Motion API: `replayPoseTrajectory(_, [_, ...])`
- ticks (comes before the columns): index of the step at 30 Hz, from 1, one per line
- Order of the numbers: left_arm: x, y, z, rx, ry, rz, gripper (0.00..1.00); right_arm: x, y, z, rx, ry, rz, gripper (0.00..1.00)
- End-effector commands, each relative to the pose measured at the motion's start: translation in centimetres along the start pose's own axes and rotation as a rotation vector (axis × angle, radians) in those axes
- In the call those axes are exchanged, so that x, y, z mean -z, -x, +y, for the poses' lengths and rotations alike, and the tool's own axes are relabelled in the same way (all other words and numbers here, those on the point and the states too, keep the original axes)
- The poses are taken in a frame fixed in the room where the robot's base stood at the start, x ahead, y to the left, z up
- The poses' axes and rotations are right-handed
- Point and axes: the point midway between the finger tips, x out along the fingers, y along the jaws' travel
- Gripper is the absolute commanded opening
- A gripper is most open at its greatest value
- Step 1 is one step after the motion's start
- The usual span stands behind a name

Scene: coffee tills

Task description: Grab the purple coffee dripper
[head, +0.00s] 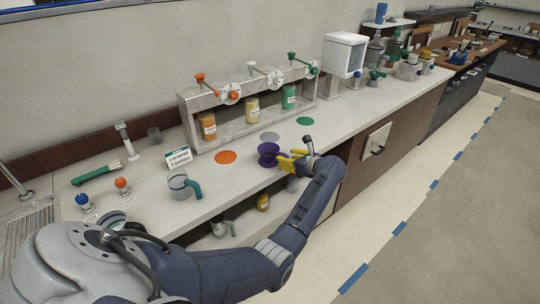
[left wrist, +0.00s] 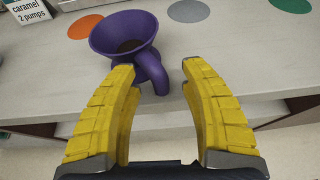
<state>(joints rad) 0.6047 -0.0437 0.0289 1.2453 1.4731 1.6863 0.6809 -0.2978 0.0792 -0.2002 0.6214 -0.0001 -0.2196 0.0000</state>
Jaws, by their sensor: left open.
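The purple coffee dripper (head: 267,153) stands upright on the white counter near its front edge in the head view. In the left wrist view the dripper (left wrist: 126,36) is a wide funnel with a curved handle (left wrist: 152,70) on the near side. My left gripper (head: 293,159) has yellow fingers and is just right of the dripper in the head view. In the left wrist view the open gripper (left wrist: 160,75) has its fingertips at either side of the handle. No grip on it shows. My right gripper is not in view.
An orange disc (head: 225,157), a grey disc (head: 269,136) and a green disc (head: 305,121) lie on the counter. A clear pitcher (head: 179,186) with a teal handle stands left. A caramel sign (head: 179,157) stands behind it. The bottle rack (head: 250,115) stands behind the dripper.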

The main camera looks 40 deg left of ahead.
Motion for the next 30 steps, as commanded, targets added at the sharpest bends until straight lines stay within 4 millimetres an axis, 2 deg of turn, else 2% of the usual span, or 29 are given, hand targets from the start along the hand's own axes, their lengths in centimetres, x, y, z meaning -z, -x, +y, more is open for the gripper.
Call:
replayPoseTrajectory(4, [-0.01,-0.90,0.02,-0.001,-0.001,-0.001,0.44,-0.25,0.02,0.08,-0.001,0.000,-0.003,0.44])
replayPoseTrajectory(13, [0.02,-1.00,0.01,0.000,-0.001,0.000,0.44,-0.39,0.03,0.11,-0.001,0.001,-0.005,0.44])
replayPoseTrajectory(24, [0.03,-0.98,0.01,0.000,-0.001,0.000,0.01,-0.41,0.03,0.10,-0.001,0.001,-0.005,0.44])
replayPoseTrajectory(30, [0.04,-0.98,0.02,0.000,-0.001,0.000,0.00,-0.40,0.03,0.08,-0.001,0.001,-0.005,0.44])
